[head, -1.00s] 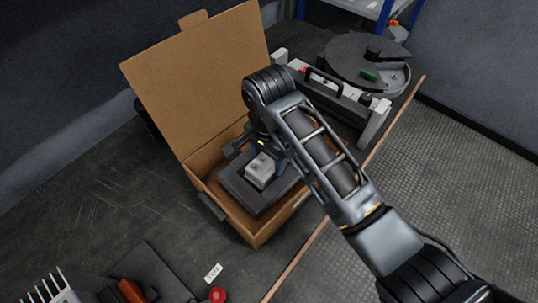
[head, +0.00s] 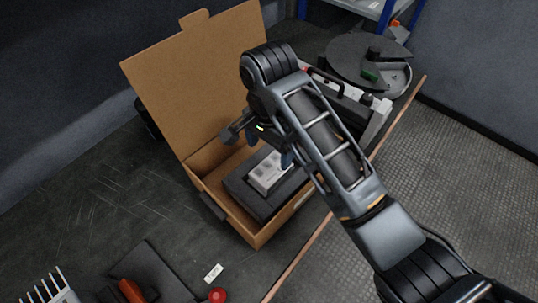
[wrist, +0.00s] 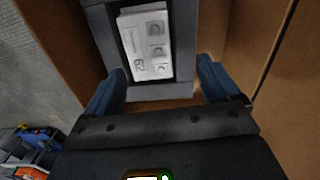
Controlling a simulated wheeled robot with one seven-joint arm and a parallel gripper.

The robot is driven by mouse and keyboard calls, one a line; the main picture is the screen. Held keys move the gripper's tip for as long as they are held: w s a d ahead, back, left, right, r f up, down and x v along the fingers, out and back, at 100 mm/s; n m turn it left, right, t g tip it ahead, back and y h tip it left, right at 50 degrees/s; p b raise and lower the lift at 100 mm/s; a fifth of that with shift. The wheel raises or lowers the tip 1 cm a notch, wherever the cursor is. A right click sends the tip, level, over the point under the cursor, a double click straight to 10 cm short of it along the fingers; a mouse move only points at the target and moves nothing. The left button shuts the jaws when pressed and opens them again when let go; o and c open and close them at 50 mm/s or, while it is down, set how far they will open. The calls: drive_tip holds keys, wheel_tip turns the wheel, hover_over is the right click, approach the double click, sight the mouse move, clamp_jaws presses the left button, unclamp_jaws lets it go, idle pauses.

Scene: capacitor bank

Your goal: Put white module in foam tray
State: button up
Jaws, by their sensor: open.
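The white module (head: 266,172) lies in the dark foam tray (head: 238,186), inside the open cardboard box. In the wrist view the white module (wrist: 146,42) shows round marks and the number 62, and it sits within the opening of the foam tray (wrist: 101,25). My gripper (wrist: 160,88) is open and empty, its blue fingers apart on either side just short of the module and not touching it. In the head view my gripper (head: 270,152) is above the box, near the module's far edge, and my arm hides part of the box's right side.
The cardboard box (head: 252,236) stands on the dark table with its lid (head: 195,80) raised at the back. A grey device with a handle (head: 375,120) and a round dark disc (head: 360,58) stand at the back right. A red knob (head: 217,295) and a label (head: 213,273) lie in front.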

sight(269, 162)
wheel_tip(269, 162, up, 8)
drive_tip(key=p, duration=0.5)
